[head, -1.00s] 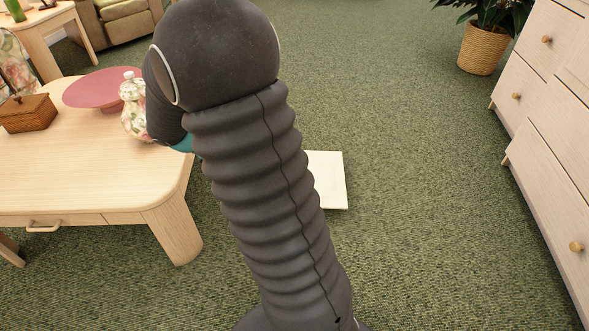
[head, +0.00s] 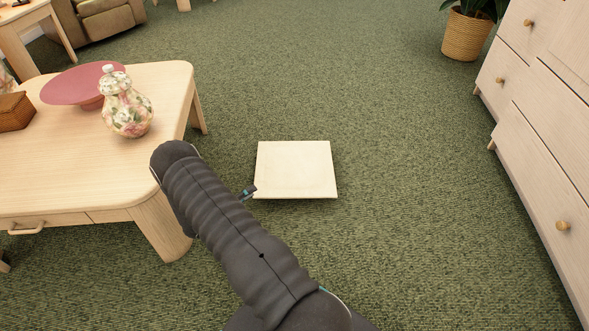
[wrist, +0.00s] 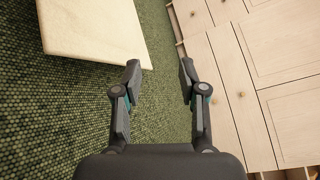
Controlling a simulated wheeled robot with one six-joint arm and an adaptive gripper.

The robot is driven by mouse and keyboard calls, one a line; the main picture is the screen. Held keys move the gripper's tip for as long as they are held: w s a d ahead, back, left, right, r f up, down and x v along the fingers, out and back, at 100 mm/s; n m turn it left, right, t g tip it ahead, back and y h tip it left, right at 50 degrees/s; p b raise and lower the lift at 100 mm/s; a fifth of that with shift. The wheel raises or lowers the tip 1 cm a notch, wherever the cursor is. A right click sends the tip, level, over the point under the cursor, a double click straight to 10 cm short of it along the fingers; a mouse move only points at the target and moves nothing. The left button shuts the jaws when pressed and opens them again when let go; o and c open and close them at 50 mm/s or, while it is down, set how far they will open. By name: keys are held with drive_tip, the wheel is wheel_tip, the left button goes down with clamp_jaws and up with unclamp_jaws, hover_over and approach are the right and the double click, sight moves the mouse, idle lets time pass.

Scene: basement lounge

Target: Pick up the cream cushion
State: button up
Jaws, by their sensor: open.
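The cream cushion (head: 296,169) lies flat on the green carpet, right of the coffee table, in the head view. In the wrist view the cushion (wrist: 95,28) shows at the upper left, cut off by the top edge. My gripper (wrist: 158,66) is open and empty, its left fingertip close by the cushion's near corner in the picture; I cannot tell whether they touch. In the head view my arm hides most of the gripper, and only a small finger part (head: 248,192) shows at the cushion's left edge.
A wooden coffee table (head: 60,175) stands at left, bearing a floral jar (head: 127,108), a pink stand (head: 80,84) and a brown box (head: 14,111). A pale dresser (head: 545,130) is at right, a potted plant (head: 468,32) behind it. Carpet beyond the cushion is clear.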

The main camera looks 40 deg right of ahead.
sight(276, 198)
drive_tip(key=s+f+n+t, duration=0.1)
drive_tip(key=f+n, duration=0.1)
drive_tip(key=f, duration=0.3)
drive_tip(key=s+f+n+t, duration=0.1)
drive_tip(key=f+n+t, duration=0.1)
drive_tip(key=f, duration=0.3)
drive_tip(key=s+f+n+t, duration=0.1)
drive_tip(key=f+n, duration=0.2)
drive_tip(key=f, duration=0.1)
drive_tip(key=shift+a+f+n, duration=0.25)
drive_tip(key=shift+f+n, duration=0.15)
drive_tip(key=shift+d+f, duration=0.1)
drive_tip(key=shift+d, duration=0.15)
drive_tip(key=x, duration=1.3)
drive_tip(key=shift+w+d+r, duration=0.1)
drive_tip(key=shift+w+r, duration=0.05)
drive_tip(key=shift+r, duration=0.05)
drive_tip(key=shift+t, duration=0.3)
clamp_jaws()
